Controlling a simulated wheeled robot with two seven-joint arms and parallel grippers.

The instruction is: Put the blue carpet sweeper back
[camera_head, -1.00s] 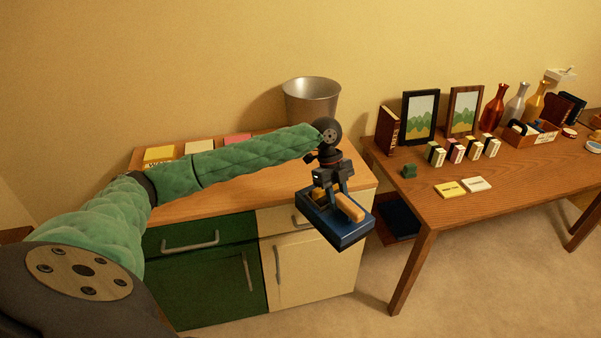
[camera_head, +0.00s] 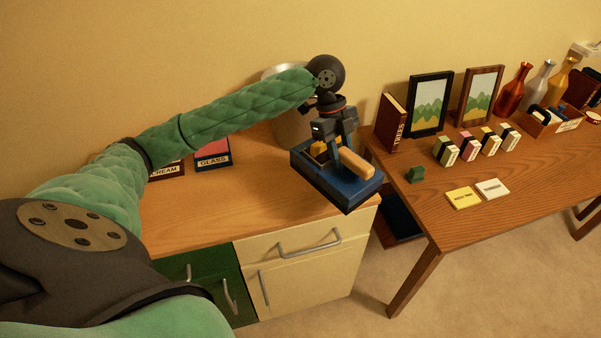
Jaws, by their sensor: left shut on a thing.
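The blue carpet sweeper (camera_head: 347,190) is a blue box-like body with a tan wooden handle bar on top. My left gripper (camera_head: 335,148) points down and is shut on it. The sweeper hangs in front of the right end of the cabinet top (camera_head: 250,190), near the gap before the brown table. It looks raised above the cabinet top. The gripper hides part of its top. My right gripper is not in view.
A metal bin (camera_head: 287,125) stands behind my arm. The brown table (camera_head: 450,220) holds frames, a book (camera_head: 390,122), small boxes, bottles and cards. A dark blue surface (camera_head: 402,218) shows low beside the table leg.

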